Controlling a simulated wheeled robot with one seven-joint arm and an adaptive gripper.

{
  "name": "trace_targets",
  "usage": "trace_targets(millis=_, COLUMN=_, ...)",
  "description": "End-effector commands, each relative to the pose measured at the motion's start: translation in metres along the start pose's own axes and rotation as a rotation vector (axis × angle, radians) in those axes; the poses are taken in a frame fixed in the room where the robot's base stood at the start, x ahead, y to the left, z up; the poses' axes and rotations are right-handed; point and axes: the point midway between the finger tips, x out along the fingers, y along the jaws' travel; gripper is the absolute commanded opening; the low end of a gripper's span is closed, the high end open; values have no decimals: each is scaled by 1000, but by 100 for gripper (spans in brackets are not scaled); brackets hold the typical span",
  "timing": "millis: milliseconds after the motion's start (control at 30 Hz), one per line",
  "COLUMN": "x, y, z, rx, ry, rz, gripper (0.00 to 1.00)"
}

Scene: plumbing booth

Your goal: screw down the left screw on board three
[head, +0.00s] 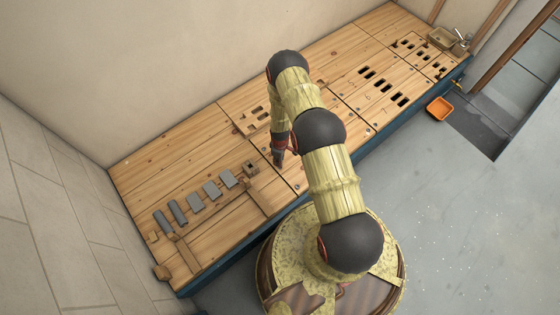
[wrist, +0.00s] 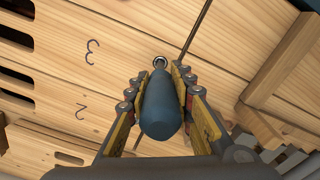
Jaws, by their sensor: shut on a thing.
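My gripper (wrist: 160,76) is shut on a dark blue, rounded tool handle (wrist: 161,108), which points down at the wooden boards. Just beyond the handle is a small metal ring (wrist: 160,61); I cannot tell whether it is the screw or part of the tool. It appears over the board marked 3 (wrist: 114,28), near a dark seam. The handle hides what lies right beneath it. In the head view my gripper (head: 279,158) is low over the middle of the bench, too small to show the tool or screw.
The long wooden bench (head: 190,130) runs along the wall. Several grey blocks (head: 212,191) lie at its left end, by a raised wooden strip (head: 186,252). Slotted boards (head: 368,72) and a small basin (head: 442,37) are to the right. An orange tray (head: 440,108) is on the floor.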

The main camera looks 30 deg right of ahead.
Motion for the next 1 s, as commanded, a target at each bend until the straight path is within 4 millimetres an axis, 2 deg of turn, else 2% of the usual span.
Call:
trace_targets(millis=167, x=-6, y=0, z=0, rx=-26, ry=1, rz=1, gripper=0)
trace_targets(millis=1000, x=-79, y=0, z=0, rx=-26, ry=1, rz=1, gripper=0)
